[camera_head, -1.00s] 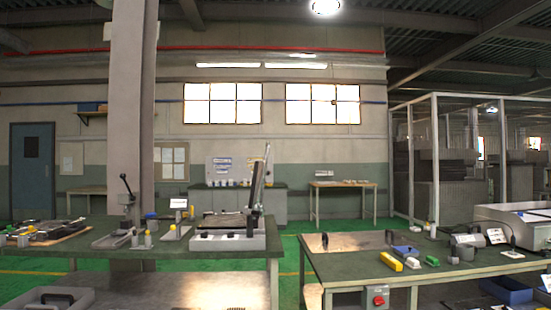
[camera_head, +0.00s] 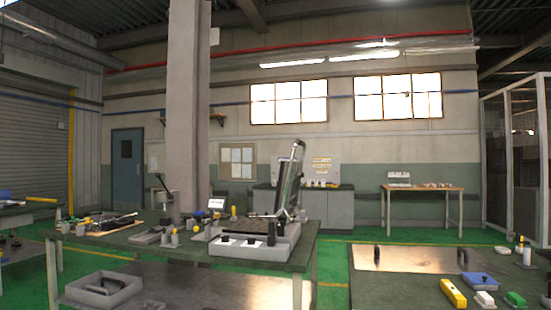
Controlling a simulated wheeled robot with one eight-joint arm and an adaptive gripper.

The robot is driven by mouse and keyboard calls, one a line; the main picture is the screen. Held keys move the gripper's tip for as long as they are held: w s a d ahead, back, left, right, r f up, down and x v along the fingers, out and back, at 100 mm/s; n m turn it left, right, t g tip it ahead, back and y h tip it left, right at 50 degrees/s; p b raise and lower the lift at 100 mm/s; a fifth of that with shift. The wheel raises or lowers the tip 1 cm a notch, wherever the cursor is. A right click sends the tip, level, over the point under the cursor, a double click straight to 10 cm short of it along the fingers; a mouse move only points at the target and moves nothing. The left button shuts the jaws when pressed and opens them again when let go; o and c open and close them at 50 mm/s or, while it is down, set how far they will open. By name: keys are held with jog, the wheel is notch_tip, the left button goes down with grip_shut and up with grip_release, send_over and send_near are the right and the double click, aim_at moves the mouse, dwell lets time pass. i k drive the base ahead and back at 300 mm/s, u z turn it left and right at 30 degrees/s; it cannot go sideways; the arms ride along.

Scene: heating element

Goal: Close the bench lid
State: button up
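A grey box-shaped unit (camera_head: 285,248) with black knobs on its front stands on the green-topped left bench (camera_head: 130,246). Its hinged lid (camera_head: 289,180) stands raised, tilted a little back from upright, at the unit's right side. A flat metal plate (camera_head: 420,260) with two dark upright handles lies on the right bench (camera_head: 385,290). I cannot tell from the view which of these is called the bench lid. My gripper is not in view.
A pillar (camera_head: 188,110) rises behind the left bench. A lever press (camera_head: 163,200) and small tools share that bench. Yellow, white, green and blue items, including a yellow block (camera_head: 453,294), lie on the right bench. Green floor (camera_head: 333,270) shows between the benches.

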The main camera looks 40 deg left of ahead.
aim_at(289, 181)
jog(key=u, duration=0.55)
jog(key=i, duration=0.9)
jog(key=u, duration=0.9)
jog(key=i, duration=0.5)
jog(key=u, duration=1.3)
jog(key=k, duration=1.2)
jog(key=z, duration=0.85)
jog(key=i, duration=0.15)
